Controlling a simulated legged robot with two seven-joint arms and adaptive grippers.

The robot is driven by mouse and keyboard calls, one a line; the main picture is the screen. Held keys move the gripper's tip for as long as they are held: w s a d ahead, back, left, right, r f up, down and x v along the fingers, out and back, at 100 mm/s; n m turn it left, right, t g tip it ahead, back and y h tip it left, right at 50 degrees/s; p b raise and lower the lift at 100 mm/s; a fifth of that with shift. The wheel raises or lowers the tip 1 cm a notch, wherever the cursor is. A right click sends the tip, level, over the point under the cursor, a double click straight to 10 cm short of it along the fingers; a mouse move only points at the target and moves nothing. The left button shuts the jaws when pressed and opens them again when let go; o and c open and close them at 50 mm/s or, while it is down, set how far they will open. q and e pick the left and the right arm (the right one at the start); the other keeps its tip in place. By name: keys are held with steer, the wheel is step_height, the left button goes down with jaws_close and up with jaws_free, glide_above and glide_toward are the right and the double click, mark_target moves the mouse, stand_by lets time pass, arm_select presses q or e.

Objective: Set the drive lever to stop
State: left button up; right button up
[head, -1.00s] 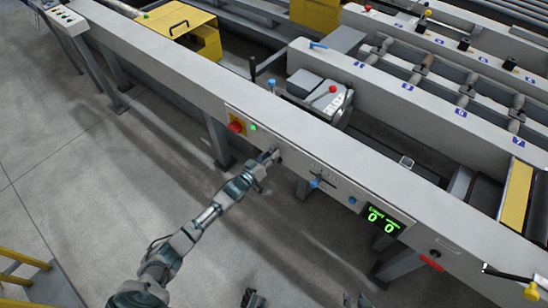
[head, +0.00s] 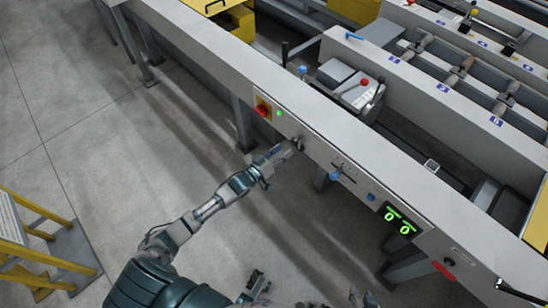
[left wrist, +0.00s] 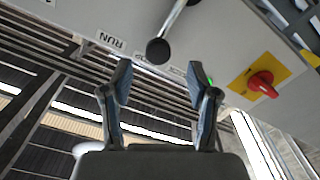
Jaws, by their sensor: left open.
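The drive lever in the left wrist view is a metal rod with a round black knob (left wrist: 158,51). It hangs from the grey panel, with a RUN label (left wrist: 111,40) to the left of the knob and fainter lettering partly behind it. My left gripper (left wrist: 160,82) is open, its two blue-grey fingers apart on either side of the knob's line. The knob appears beyond the fingertips, not gripped. In the head view, my left gripper (head: 289,151) is at the front of the grey beam by the small dark lever (head: 299,142). My right gripper (head: 361,298) seems just inside the bottom edge, mostly cut off.
A red switch on a yellow plate (head: 263,108) and a green light (head: 279,113) sit left of the lever. Yellow steps (head: 45,245) stand at left.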

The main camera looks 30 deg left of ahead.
arm_select(q)
steer(key=v, duration=0.5)
steer(key=shift+s, duration=0.15)
steer(key=s+d+f+m+g+y+p, duration=0.15)
steer(key=s+f+g+y+p, duration=0.4)
steer(key=s+f, duration=1.05)
steer(key=s+d+f+m+g+p, duration=0.1)
steer(key=s+f+g, duration=0.4)
steer(key=s, duration=0.6)
steer(key=s+d+f+m+g+p, duration=0.1)
steer(key=s+f+g, duration=0.4)
steer(key=s, duration=0.7)
steer(key=shift+d+f+p, duration=0.7)
steer(key=shift+f+p, duration=0.05)
steer(key=shift+p, duration=0.45)
arm_select(e)
steer(key=s+d+f+g, duration=0.1)
steer(key=s+f, duration=0.2)
steer(key=f, duration=0.4)
steer(key=s+d+f+g, duration=0.1)
steer(key=s+f+g, duration=0.1)
steer(key=s+f, duration=0.2)
steer(key=s+f+g+h, duration=0.1)
steer(key=s+f, duration=0.3)
steer(key=f, duration=0.6)
steer(key=shift+d+g, duration=0.4)
steer(key=shift+g, duration=0.2)
